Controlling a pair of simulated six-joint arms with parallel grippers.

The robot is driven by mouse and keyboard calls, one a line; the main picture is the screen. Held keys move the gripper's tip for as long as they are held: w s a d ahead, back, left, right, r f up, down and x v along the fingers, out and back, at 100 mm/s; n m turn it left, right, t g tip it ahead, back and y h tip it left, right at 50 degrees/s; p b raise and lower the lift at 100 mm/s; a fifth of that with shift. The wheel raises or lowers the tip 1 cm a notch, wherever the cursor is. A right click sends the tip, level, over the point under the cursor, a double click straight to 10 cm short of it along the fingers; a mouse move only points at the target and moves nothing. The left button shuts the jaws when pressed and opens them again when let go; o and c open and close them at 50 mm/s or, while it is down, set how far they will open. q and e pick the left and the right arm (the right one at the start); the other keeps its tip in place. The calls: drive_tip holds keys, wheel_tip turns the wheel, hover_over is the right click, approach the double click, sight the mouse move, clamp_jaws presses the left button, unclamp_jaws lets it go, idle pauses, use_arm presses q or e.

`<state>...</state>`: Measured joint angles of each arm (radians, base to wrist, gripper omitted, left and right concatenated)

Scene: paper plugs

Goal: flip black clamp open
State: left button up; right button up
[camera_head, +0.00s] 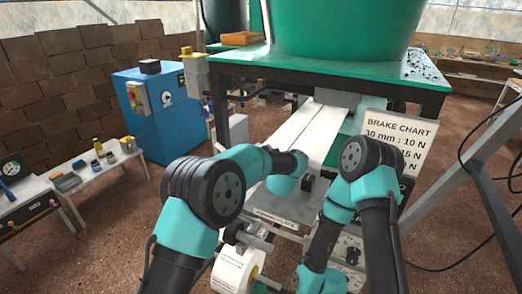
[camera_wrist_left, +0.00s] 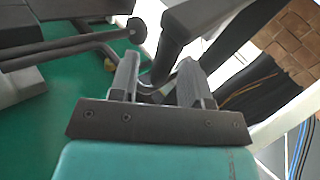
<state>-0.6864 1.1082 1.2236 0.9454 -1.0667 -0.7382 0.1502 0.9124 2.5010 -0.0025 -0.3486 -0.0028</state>
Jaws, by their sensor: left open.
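My left gripper (camera_wrist_left: 157,78) shows in the left wrist view with its two grey fingers apart and open. A dark bar-like part (camera_wrist_left: 178,25) lies just beyond the fingertips; I cannot tell whether it touches them or is the black clamp. In the head view a small black block (camera_head: 308,183), possibly the clamp, stands on the grey plate (camera_head: 285,207) beside my left wrist. My left fingers are hidden there. My right arm bends down in front of the machine at the lower right; its fingers cannot be made out.
White paper strips (camera_head: 308,132) run down the machine toward the grey plate. A white paper roll (camera_head: 236,270) sits below. A brake chart sign (camera_head: 398,140) stands at the right. A dark rod with a round end (camera_wrist_left: 136,30) is near the left fingers.

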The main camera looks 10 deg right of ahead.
use_arm(q)
drive_tip(key=shift+w+a, duration=0.15)
drive_tip(key=shift+w, duration=1.05)
drive_tip(key=shift+c, duration=0.3)
clamp_jaws()
